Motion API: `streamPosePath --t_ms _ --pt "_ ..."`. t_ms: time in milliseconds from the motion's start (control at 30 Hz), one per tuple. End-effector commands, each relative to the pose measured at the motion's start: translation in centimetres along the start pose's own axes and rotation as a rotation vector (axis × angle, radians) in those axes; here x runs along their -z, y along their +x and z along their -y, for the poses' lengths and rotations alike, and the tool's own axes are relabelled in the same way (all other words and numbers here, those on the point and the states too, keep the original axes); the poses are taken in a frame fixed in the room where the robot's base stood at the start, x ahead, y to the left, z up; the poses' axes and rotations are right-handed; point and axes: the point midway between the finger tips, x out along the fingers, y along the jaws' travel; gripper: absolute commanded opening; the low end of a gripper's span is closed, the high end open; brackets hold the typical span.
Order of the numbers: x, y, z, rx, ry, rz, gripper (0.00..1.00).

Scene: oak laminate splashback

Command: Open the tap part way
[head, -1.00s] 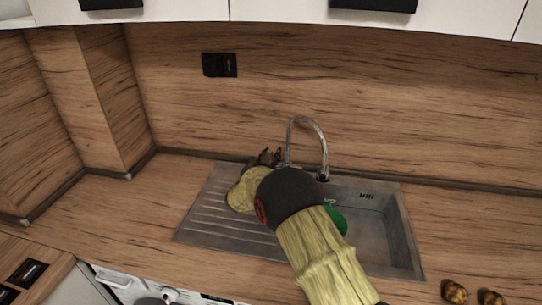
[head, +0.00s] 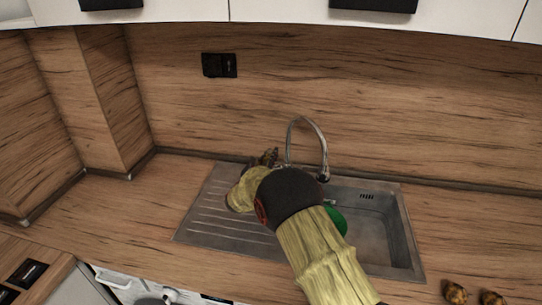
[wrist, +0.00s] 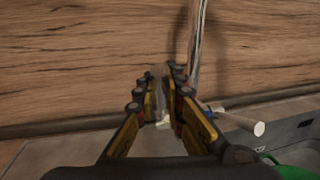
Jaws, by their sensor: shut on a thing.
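The tap (head: 309,125) is a chrome arched spout at the back of the sink; its spout also shows in the wrist view (wrist: 197,45). My gripper (head: 266,158) is at the tap's left side, beside the spout's base. In the wrist view my gripper (wrist: 160,98) has its fingers close together on a thin pale grey part of the tap (wrist: 160,115), seemingly a handle, mostly hidden between them. A pale lever with a blue band (wrist: 240,121) sticks out to the right of the fingers. My arm hides the tap's base in the head view.
The steel sink (head: 411,235) has a ribbed drainer on the left and a basin on the right. A green object (head: 338,221) is in the basin, partly behind my arm. Brown-gold round items (head: 455,292) lie on the worktop at right. The wooden splashback (head: 420,110) rises close behind the tap.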

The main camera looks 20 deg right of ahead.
Motion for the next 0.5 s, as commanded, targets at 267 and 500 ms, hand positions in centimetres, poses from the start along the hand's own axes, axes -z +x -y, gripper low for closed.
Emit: streamPosePath --t_ms 267,500 --pt "0.2 -0.1 0.0 -0.001 0.002 0.007 0.00" --pt "1.2 -0.9 0.1 0.002 0.020 0.102 0.00"
